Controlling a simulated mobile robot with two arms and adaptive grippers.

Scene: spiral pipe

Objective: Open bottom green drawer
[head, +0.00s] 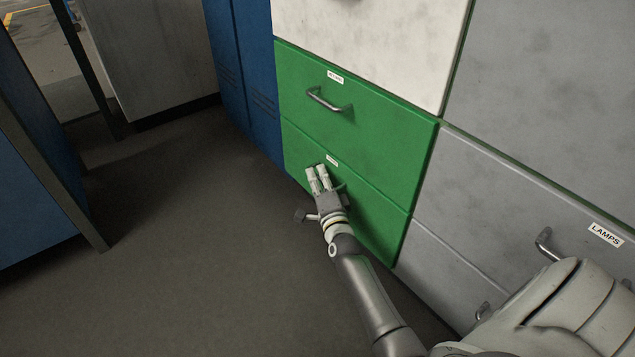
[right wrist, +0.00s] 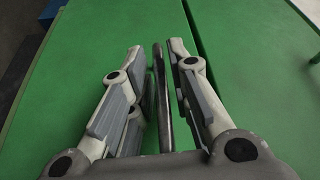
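The bottom green drawer (head: 372,219) is low in the cabinet front in the head view and looks flush with the drawer above. Its handle is mostly hidden there by my right gripper (head: 318,179). In the right wrist view, the dark metal handle (right wrist: 161,95) runs between the two fingers of my right gripper (right wrist: 159,75). The fingers are apart, with a narrow gap on each side of the handle, so the gripper is open around it. The green drawer front (right wrist: 95,40) fills the background. My left gripper is not in view.
The upper green drawer (head: 365,128) has its own handle (head: 328,101) and looks closed. Grey drawers (head: 500,185) stand to the right and a blue cabinet (head: 245,75) to the left. The dark floor (head: 190,230) in front is clear. A blue panel (head: 35,190) stands at far left.

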